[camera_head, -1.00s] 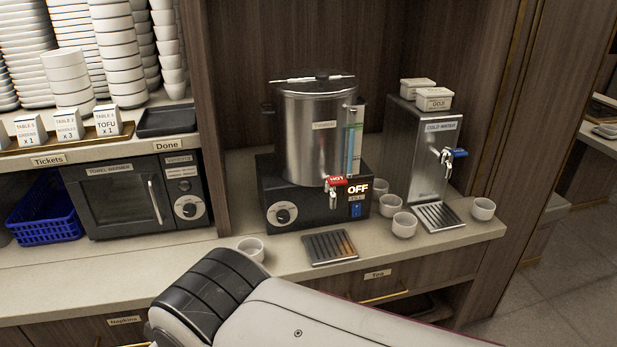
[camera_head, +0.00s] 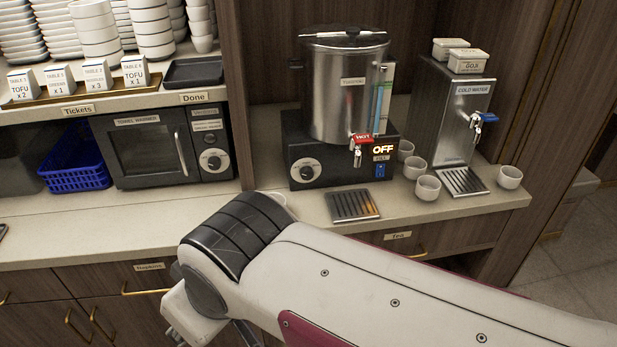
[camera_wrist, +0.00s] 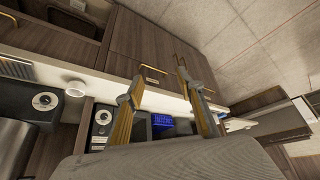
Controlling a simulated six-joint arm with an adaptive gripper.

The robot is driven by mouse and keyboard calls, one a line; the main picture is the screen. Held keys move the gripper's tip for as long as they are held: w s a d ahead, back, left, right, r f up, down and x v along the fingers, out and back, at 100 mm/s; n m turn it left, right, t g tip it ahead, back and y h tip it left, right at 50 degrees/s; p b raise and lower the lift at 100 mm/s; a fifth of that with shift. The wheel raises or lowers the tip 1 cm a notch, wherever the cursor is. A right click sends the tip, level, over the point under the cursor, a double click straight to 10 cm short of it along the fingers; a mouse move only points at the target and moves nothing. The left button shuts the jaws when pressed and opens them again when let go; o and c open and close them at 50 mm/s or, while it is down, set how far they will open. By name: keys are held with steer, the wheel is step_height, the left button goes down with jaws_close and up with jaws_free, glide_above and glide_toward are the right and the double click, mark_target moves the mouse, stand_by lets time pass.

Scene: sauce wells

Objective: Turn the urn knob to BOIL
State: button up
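The steel urn (camera_head: 340,105) stands on a black base at the back of the counter. Its round knob (camera_head: 306,169) is on the left of the base front; its pointer is too small to read. The knob also shows in the wrist view (camera_wrist: 45,101), at the left. The lit display (camera_head: 383,150) reads OFF. A red HOT tap (camera_head: 361,140) is on the front. My gripper (camera_wrist: 156,86) is open and empty, with its two fingers apart, and away from the knob. In the head view my arm hides most of it, low and left of the urn.
A drip tray (camera_head: 352,205) lies before the urn. A white cup (camera_head: 275,198) is partly behind my arm. Cups and a cold water dispenser (camera_head: 452,125) stand right. Left are a towel warmer (camera_head: 145,150) with a similar knob (camera_head: 213,160) and a blue basket (camera_head: 75,165).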

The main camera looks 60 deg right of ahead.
steer(key=w+d+f+t+h, duration=0.3)
steer(key=w+d, duration=0.8)
steer(key=d, duration=0.1)
steer(key=w+d+f+t+h, duration=0.2)
steer(key=w+d+f, duration=0.1)
steer(key=w+d, duration=0.85)
steer(key=t+h, duration=0.3)
steer(key=h, duration=0.3)
glide_toward(309, 176)
steer(key=shift+w+r+n, duration=0.15)
steer(key=shift+w+n, duration=0.25)
steer(key=shift+w, duration=0.5)
steer(key=shift+s+d+f+n+h, duration=0.2)
steer(key=shift+s+f+n+h, duration=0.1)
steer(key=shift+s+f+n, duration=0.15)
steer(key=shift+w+r, duration=0.1)
steer(key=shift+x, duration=3.8)
